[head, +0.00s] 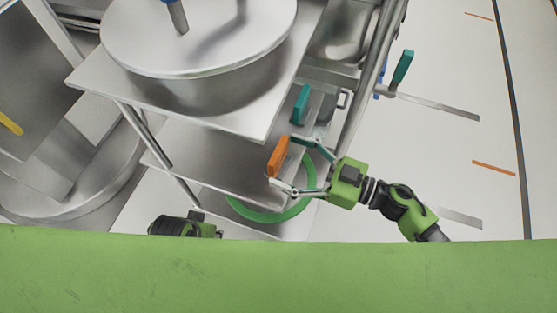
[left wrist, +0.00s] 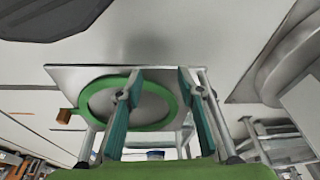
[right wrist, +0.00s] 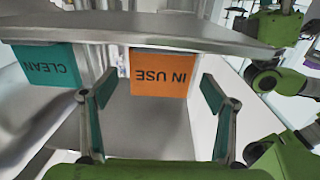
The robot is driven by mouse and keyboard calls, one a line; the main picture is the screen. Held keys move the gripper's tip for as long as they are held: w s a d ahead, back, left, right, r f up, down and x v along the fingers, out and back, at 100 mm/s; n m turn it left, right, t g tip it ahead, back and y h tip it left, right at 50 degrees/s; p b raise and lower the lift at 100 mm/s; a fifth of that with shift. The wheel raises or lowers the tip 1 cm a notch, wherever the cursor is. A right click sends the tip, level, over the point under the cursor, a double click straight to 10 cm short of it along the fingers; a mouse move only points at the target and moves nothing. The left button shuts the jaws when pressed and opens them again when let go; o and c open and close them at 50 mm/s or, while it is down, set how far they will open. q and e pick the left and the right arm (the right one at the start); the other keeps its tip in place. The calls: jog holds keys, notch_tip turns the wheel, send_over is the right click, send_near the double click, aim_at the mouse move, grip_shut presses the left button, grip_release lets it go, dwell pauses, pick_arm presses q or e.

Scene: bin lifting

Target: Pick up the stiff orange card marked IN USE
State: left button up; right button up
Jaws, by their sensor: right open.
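The orange card (head: 278,157) is at the edge of the metal rack, beside a teal card. In the right wrist view the orange card (right wrist: 160,75) faces me, with IN USE upside down, hanging below a metal shelf edge. My right gripper (head: 282,161) is open, its fingertips on either side of the card. In the right wrist view the gripper (right wrist: 159,80) shows gaps between both fingers and the card; no grip is visible. My left gripper (left wrist: 160,76) is open and empty in the left wrist view. In the head view only part of it shows, low at the left.
The teal card (head: 301,104) reads CLEAN in the right wrist view (right wrist: 52,68). A round metal lidded pot (head: 200,35) stands on the upper shelf (head: 120,85). A green ring (head: 304,196) shows below the orange card. Pale floor is open at the right.

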jog(key=shift+x, duration=1.4)
jog(key=shift+s, duration=0.1)
jog(key=c, duration=1.2)
jog(key=shift+c, duration=0.2)
jog(key=shift+r, duration=0.1)
